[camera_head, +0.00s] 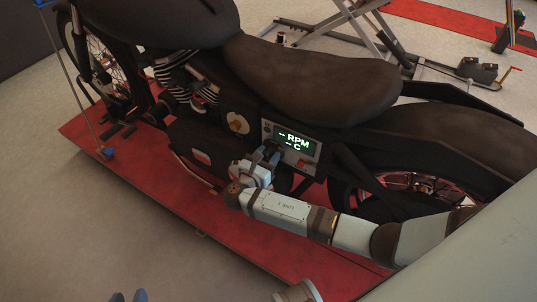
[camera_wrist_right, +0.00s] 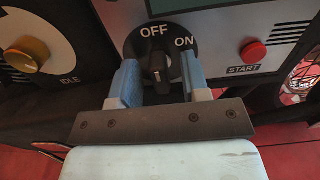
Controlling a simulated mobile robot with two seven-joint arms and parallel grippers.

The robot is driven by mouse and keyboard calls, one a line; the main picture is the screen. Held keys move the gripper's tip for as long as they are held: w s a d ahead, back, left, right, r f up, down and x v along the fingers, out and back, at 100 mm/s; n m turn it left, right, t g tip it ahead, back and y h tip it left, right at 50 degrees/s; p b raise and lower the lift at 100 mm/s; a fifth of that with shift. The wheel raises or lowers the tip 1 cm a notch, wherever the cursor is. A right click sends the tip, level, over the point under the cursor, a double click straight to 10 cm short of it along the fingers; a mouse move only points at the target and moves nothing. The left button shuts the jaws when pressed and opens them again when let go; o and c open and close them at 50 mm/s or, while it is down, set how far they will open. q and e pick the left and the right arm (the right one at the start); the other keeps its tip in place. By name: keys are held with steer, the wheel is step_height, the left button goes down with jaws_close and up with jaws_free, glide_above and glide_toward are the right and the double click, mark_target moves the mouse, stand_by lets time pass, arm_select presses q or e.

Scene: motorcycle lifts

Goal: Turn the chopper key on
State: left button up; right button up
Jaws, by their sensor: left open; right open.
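The black chopper key (camera_wrist_right: 158,68) sits on a round black dial plate marked OFF and ON in the right wrist view. Its grip stands nearly upright below OFF; ON is to its upper right. My right gripper (camera_wrist_right: 160,80) is open, with one blue finger on each side of the key and visible gaps between. In the head view my right gripper (camera_head: 268,154) is at the lower left of the chopper's display panel (camera_head: 291,142) and hides the key. Two blue tips of my left gripper (camera_head: 128,296) show at the bottom edge, apart and empty.
A red START button (camera_wrist_right: 253,52) is right of the key, and a yellowish IDLE knob (camera_wrist_right: 27,55) is to its left. The chopper (camera_head: 310,80) stands on a red lift platform (camera_head: 215,225). Grey floor (camera_head: 70,230) is clear at the lower left.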

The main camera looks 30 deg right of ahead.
jaws_close()
steer(key=shift+m, duration=0.4)
steer(key=m+p, duration=0.1)
steer(key=m, duration=0.1)
steer(key=shift+m, duration=0.4)
steer(key=m, duration=0.2)
steer(key=shift+s+d+m, duration=0.1)
steer(key=shift+m, duration=0.3)
steer(key=m+b, duration=0.1)
steer(key=m, duration=0.3)
steer(key=shift+f, duration=0.1)
steer(key=shift+m, duration=0.8)
steer(key=shift+d+b, duration=0.1)
steer(key=shift+b, duration=0.2)
